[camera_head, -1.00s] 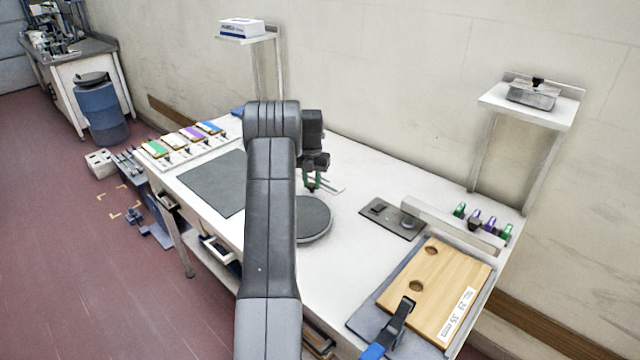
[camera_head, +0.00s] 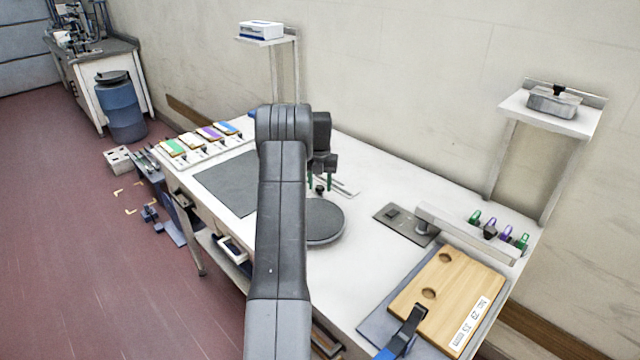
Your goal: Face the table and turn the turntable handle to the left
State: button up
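The turntable (camera_head: 327,222) is a dark grey round disc on the white table, partly hidden behind my arm. A small black knob (camera_head: 320,189), which looks like its handle, shows at the disc's far side. My gripper (camera_head: 320,184) hangs over that far side, with two green fingers apart. The knob appears between the fingers in this view; I cannot tell whether they touch it. Nothing is seen held.
A dark mat (camera_head: 222,184) and coloured blocks (camera_head: 203,139) lie at left on the table (camera_head: 350,275). A metal plate (camera_head: 403,222), a wooden board (camera_head: 447,290) and a blue-handled clamp (camera_head: 405,335) are at right. A shelf (camera_head: 550,112) stands behind.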

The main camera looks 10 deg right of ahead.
jog(key=shift+r, duration=0.1)
notch_tip(320, 180, up, 14)
jog(key=b, duration=0.1)
jog(key=shift+f, duration=0.2)
dwell(0.3)
